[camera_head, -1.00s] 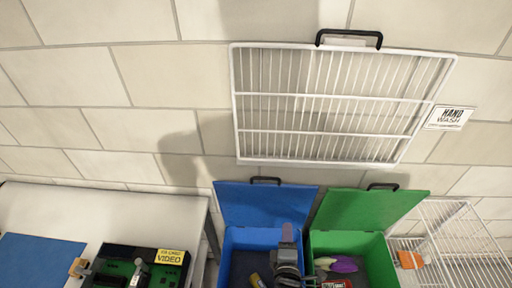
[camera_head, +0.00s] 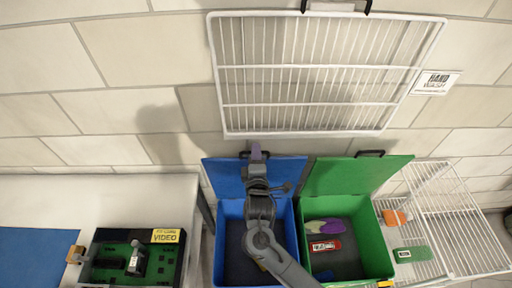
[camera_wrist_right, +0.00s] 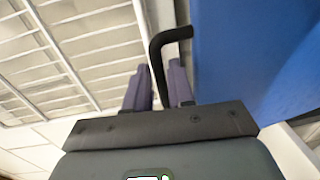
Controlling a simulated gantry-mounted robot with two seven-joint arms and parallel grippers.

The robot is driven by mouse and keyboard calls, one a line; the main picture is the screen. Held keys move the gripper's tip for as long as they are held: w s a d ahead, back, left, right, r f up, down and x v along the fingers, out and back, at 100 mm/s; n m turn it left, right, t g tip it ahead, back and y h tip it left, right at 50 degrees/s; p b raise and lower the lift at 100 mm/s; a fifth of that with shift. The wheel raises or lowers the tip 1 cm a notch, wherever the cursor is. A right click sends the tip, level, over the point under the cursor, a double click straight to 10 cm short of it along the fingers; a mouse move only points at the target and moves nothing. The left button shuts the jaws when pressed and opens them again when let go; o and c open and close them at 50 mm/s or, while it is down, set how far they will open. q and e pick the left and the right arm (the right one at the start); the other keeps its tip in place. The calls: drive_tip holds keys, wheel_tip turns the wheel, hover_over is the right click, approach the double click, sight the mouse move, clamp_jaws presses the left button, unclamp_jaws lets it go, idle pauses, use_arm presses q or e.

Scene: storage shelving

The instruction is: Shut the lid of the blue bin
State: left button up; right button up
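The blue bin (camera_head: 298,235) stands at centre with its lid (camera_head: 222,175) raised and leaning back toward the wall. The lid's black handle sits at its top edge; its bar (camera_wrist_right: 156,50) shows closely in the right wrist view. My right gripper (camera_head: 256,152) reaches up over the bin to the lid's top edge. In the wrist view its two purple fingers (camera_wrist_right: 160,80) are a little apart, with part of the handle seen between them. A narrow gap shows beside the handle, and a firm grip is not visible. My left gripper is not in view.
A green bin (camera_head: 385,255) with its lid (camera_head: 345,178) up stands close on the right, holding several items. A white wire rack (camera_head: 470,225) lies beyond it. A wire grid (camera_head: 320,70) is on the wall above. A white table (camera_head: 90,200) with a green board is left.

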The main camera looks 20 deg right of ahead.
drive_tip(key=shift+x, duration=1.35)
clamp_jaws()
